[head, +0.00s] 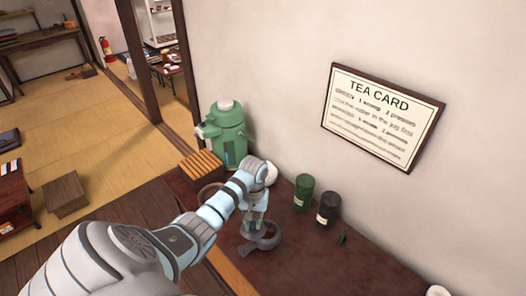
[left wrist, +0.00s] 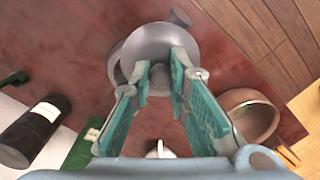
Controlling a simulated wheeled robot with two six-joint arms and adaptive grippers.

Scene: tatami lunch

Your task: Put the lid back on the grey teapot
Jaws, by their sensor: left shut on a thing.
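The grey teapot (head: 266,243) stands on the dark red table top, partly hidden by my left gripper in the head view. In the left wrist view the teapot (left wrist: 152,36) is just beyond my fingertips, its loop handle to the left and its spout at the upper right. My left gripper (head: 256,222) points down over the teapot's top. Its teal fingers (left wrist: 161,76) are shut on a small grey piece between the tips, which looks like the lid's knob. The fingers cover most of the lid, and I cannot tell whether it rests on the rim. My right gripper is not in view.
A green canister (head: 303,193) and a black canister (head: 328,208) stand right of the teapot near the wall. A brown bowl (left wrist: 262,120), a slatted wooden box (head: 200,166) and a green air pot (head: 227,135) are on the other side.

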